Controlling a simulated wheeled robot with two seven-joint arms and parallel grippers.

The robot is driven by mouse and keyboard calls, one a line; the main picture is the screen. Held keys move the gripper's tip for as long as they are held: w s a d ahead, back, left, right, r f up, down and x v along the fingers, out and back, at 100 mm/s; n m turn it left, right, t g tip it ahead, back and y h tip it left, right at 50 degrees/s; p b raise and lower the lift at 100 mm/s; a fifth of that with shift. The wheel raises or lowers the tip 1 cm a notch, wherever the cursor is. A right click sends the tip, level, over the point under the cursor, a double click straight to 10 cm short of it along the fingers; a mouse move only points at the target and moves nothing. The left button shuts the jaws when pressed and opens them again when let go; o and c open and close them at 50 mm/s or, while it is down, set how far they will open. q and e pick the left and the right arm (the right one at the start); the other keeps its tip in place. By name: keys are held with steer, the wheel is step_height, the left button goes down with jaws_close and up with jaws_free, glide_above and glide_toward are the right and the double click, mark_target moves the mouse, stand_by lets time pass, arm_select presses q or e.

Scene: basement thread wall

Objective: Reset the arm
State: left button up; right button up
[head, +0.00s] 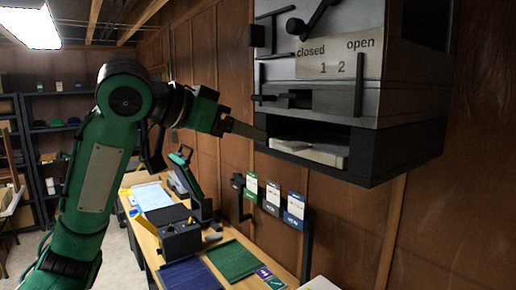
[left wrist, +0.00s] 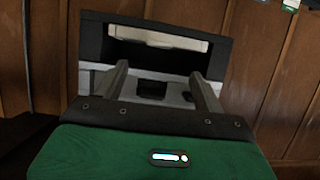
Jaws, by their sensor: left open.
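My left arm, green and black, comes in from the left in the head view. Its gripper (head: 243,129) reaches toward a grey and black wall-mounted machine (head: 330,110) at the upper right. In the left wrist view the two fingers of my left gripper (left wrist: 163,85) stand well apart with nothing held between them. The machine (left wrist: 220,55) shows just beyond the fingers; I cannot tell whether they touch it. A pale flat piece (head: 312,150) lies in the machine's lower opening. My right gripper is not in view.
A wooden workbench (head: 147,241) stands below with a blue mat (head: 190,275), a green mat (head: 232,260) and a dark box (head: 181,241). Several cards hang on the wooden wall, including a green one (head: 251,186). Dark shelves (head: 60,108) stand at the far left.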

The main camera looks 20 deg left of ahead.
arm_select(q)
step_height(320, 180, down, 38)
steer(key=w+d+n+g+y, duration=0.1)
steer(key=d+n+g+y, duration=0.1)
steer(key=n+y, duration=0.1)
steer(key=s+a+f+n+g+y, duration=0.1)
steer(key=s+f, duration=0.4)
steer(key=f, duration=0.3)
steer(key=s+a+f+g+y, duration=0.1)
steer(key=s+f, duration=0.5)
steer(key=f, duration=0.2)
steer(key=s+a+f+n+g+y, duration=0.1)
steer(key=s+a+f+g+y, duration=0.1)
steer(key=s+f, duration=0.5)
steer(key=s+a+f+n+g+y, duration=0.1)
steer(key=s+a+f, duration=0.2)
steer(key=s, duration=0.7)
step_height(320, 180, down, 35)
steer(key=s+g+b, duration=0.1)
steer(key=g+b, duration=0.1)
steer(key=b, duration=0.2)
steer(key=s+a+f+b, duration=0.2)
steer(key=s+a+f, duration=0.1)
steer(key=s+f, duration=1.6)
step_height(320, 180, down, 3)
steer(key=shift+r+m+g, duration=0.15)
steer(key=shift+m+g, duration=0.25)
